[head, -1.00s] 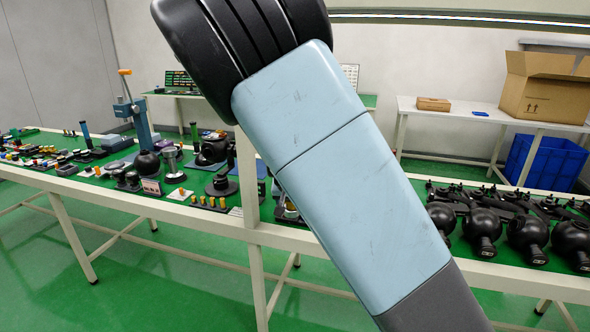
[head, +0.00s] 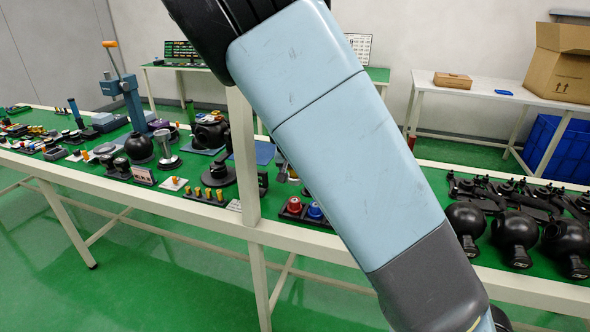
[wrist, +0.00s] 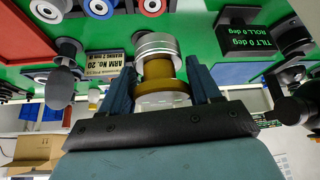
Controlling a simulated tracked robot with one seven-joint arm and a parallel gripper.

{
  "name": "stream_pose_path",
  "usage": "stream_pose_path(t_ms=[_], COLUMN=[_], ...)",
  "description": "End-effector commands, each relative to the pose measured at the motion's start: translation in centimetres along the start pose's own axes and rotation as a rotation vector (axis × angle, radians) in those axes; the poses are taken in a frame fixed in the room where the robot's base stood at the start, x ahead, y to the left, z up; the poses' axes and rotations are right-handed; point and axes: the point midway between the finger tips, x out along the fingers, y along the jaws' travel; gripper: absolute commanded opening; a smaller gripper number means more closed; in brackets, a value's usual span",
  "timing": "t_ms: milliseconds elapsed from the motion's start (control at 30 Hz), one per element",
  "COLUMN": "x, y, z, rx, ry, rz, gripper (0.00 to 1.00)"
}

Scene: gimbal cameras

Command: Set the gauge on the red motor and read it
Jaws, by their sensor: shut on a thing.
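My gripper (wrist: 160,80) is shut on a round silver and brass piece (wrist: 157,68), which looks like the gauge. Its silver disc faces up the wrist picture, and a clear part shows toward the palm. A red motor (wrist: 152,5) with a pale centre is cut by the top edge beyond it, apart from the held piece. In the head view, the red motor (head: 294,206) sits in a dark holder near the bench's front edge. My arm hides the gripper there.
A blue motor (head: 315,212) stands right of the red one. A black display (wrist: 252,38) reads TILT deg and ROLL deg. A white post (head: 243,155) rises at the bench front. Black round units (head: 515,238) crowd the right; assorted tools crowd the left.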

Motion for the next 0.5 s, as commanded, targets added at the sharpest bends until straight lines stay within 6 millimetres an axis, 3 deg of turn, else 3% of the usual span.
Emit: stream_pose_path(t_ms=[200, 500], x=[-0.3, 1.7], y=[0.0, 0.0], z=[0.3, 1.4], rx=[0.002, 0.002], ry=[0.001, -0.001], rz=[-0.006, -0.004], gripper=[0.29, 0.29])
